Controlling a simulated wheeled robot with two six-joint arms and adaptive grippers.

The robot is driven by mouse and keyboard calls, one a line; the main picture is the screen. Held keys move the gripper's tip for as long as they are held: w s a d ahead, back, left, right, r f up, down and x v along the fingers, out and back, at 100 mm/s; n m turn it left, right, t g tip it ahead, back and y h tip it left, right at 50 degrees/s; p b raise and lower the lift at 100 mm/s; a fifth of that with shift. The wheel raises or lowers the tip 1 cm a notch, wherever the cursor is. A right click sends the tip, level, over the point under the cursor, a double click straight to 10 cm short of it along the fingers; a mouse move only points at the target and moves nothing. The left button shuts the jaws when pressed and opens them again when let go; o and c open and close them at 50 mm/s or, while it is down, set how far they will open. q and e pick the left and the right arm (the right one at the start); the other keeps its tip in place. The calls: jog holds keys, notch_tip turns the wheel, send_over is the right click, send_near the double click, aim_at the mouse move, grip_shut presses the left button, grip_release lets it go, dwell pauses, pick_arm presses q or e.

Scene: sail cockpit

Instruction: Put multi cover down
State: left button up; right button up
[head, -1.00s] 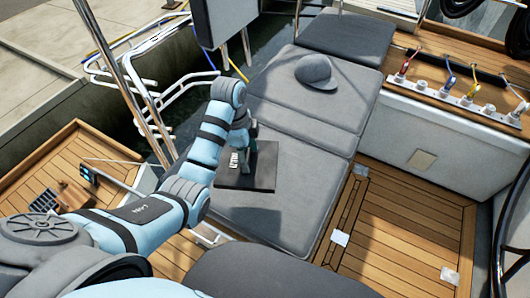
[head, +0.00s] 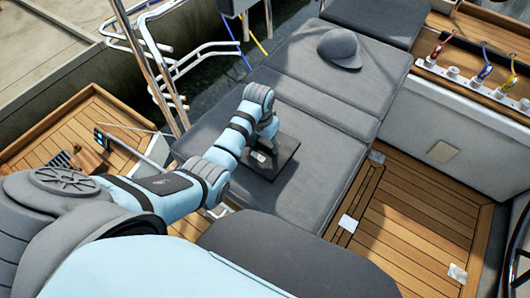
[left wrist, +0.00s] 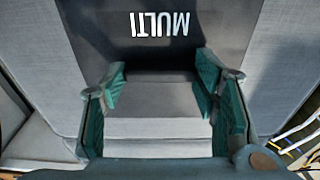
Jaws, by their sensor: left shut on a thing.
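The multi cover (head: 285,160) is a dark, flat, square panel with white lettering, over the grey bench cushion. In the left wrist view the cover (left wrist: 100,30) fills the top, with "MULTI" upside down. My left gripper (head: 264,146) is above the panel, shut on the cover. In the left wrist view its green-padded fingers (left wrist: 162,88) stand apart on either side of a grey part. I cannot tell whether the cover rests on the cushion or hangs just above it. My right gripper is not in view.
The grey cushion (head: 315,105) is clear around the cover, and a grey cap (head: 340,48) lies farther back. White rails (head: 200,45) stand at the left. A teak floor (head: 420,225) lies right of the bench. Coloured-tag fittings (head: 482,75) line the ledge at the right.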

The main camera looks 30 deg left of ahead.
aim_at(263, 151)
pick_arm(q)
jog(key=f, duration=0.2)
jog(key=s+f+b, duration=0.1)
jog(key=f, duration=0.1)
jog(key=shift+b, duration=0.3)
jog(key=shift+f, duration=0.15)
jog(key=shift+w, duration=0.2)
jog(key=shift+f, duration=0.15)
jog(key=o, duration=1.2)
jog(key=shift+s, duration=0.1)
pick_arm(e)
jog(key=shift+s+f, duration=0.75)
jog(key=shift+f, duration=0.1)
pick_arm(q)
jog(key=r+p, duration=0.1)
jog(key=r, duration=0.3)
jog(key=s+r+p, duration=0.1)
jog(key=r+p, duration=0.1)
jog(key=r, duration=0.2)
jog(key=r+p, duration=0.1)
jog(key=r, duration=0.3)
jog(key=shift+s+r, duration=0.15)
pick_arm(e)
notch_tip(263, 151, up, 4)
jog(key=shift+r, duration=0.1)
